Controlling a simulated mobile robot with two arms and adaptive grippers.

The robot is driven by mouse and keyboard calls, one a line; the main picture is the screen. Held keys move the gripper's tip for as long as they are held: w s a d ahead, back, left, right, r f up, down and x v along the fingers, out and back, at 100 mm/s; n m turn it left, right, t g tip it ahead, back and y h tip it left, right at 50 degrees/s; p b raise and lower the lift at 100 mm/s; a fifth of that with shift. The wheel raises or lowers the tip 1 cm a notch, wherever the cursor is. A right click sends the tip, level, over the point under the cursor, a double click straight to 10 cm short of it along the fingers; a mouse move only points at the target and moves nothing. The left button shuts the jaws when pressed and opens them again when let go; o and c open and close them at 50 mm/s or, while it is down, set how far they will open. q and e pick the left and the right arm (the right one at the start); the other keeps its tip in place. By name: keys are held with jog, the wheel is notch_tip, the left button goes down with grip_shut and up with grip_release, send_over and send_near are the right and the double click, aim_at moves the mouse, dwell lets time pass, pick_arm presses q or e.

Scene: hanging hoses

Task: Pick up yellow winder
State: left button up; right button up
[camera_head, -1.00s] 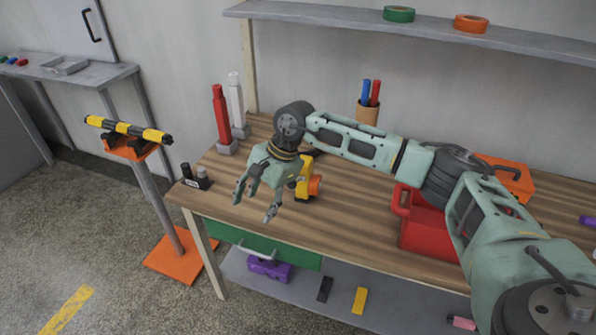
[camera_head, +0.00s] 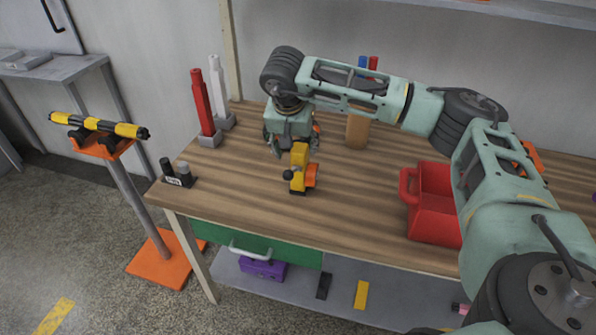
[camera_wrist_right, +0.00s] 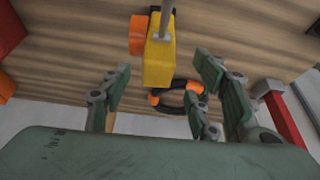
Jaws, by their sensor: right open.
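The yellow winder (camera_head: 299,168) stands on the wooden workbench, with an orange drum on its right side and a dark base. My right gripper (camera_head: 293,143) points down just behind and above it in the head view; the winder partly hides its fingers. In the right wrist view the winder (camera_wrist_right: 159,60) lies ahead of the gap between the spread fingers (camera_wrist_right: 160,85). The right gripper is open and empty. Whether a finger touches the winder I cannot tell. My left gripper is not in view.
The workbench (camera_head: 350,200) holds a red bin (camera_head: 435,205) to the right, a red post (camera_head: 202,105) and a white post (camera_head: 218,90) to the left, and a brown pen cup (camera_head: 357,130) behind. A black ring with orange parts (camera_wrist_right: 178,98) shows near the fingers.

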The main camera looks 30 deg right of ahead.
aim_at(299, 150)
jog(key=p+x, duration=0.1)
jog(key=x, duration=0.4)
jog(key=shift+d+f+p, duration=0.2)
jog(key=shift+f+p, duration=0.05)
jog(key=shift+p, duration=0.05)
jog(key=shift+w+d+f, duration=0.15)
jog(key=shift+f, duration=0.25)
jog(key=shift+c, duration=1.1)
jog(key=c, duration=1.1)
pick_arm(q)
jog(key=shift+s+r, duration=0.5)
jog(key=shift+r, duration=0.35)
pick_arm(e)
grip_shut()
jog(key=shift+r, duration=0.1)
